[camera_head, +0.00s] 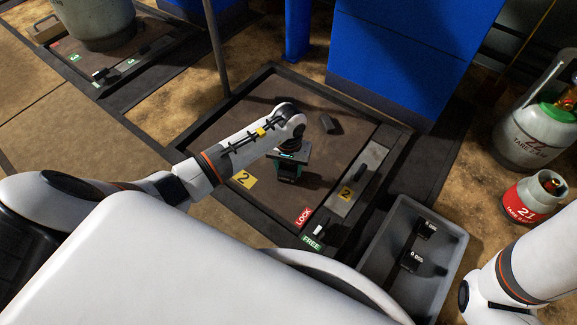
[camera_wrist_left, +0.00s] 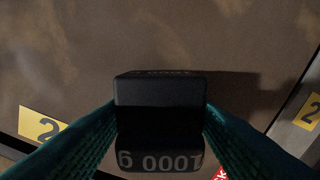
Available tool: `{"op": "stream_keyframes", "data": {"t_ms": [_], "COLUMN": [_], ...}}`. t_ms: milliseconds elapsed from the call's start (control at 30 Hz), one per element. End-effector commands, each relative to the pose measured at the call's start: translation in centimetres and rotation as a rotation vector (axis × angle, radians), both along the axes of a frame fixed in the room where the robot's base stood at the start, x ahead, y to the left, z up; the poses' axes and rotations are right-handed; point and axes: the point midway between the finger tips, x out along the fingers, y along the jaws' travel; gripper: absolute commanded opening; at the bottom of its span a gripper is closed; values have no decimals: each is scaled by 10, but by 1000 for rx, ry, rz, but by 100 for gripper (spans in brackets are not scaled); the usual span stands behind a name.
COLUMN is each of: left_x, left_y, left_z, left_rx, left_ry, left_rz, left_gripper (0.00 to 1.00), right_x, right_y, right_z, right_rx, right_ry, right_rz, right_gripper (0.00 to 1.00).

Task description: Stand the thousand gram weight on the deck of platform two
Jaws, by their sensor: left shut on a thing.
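My left gripper (camera_head: 288,172) is over the brown deck of platform two (camera_head: 236,124), between the yellow "2" labels. It is shut on the black thousand gram weight (camera_wrist_left: 160,103). In the left wrist view the weight is between the teal fingers (camera_wrist_left: 160,118), with "1000 g" upside down on its near face. In the head view the gripper mostly hides it. It looks upright with a shadow to its right; I cannot tell whether its base touches the deck. My right arm shows at the lower right, but its gripper is out of view.
A grey tray (camera_head: 452,262) with black weights (camera_head: 412,260) stands at the lower right. LOCK (camera_head: 303,217) and FREE (camera_head: 312,242) labels mark the near edge. A thin post (camera_head: 216,50) rises beside the platform.

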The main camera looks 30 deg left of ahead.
Motion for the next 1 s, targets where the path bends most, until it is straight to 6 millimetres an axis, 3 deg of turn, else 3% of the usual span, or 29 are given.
{"op": "stream_keyframes", "data": {"t_ms": [100,133,267,633,1000], "left_x": [2,0,0,0,1], "left_y": [0,0,0,0,1], "left_z": [-1,-3,-2,5,82], "left_rx": [0,1,0,0,3], "left_ry": [-5,-1,-1,-1,-3], "left_rz": [0,0,0,-1,-2], "left_gripper": [0,52,72,72,72], "right_x": [0,0,0,0,0], "right_y": [0,0,0,0,0], "right_z": [-2,-2,-1,4,56], "right_rx": [0,0,0,0,1], "right_ry": [0,0,0,0,-1], "right_rz": [0,0,0,-1,-1], "right_gripper": [0,0,0,0,0]}}
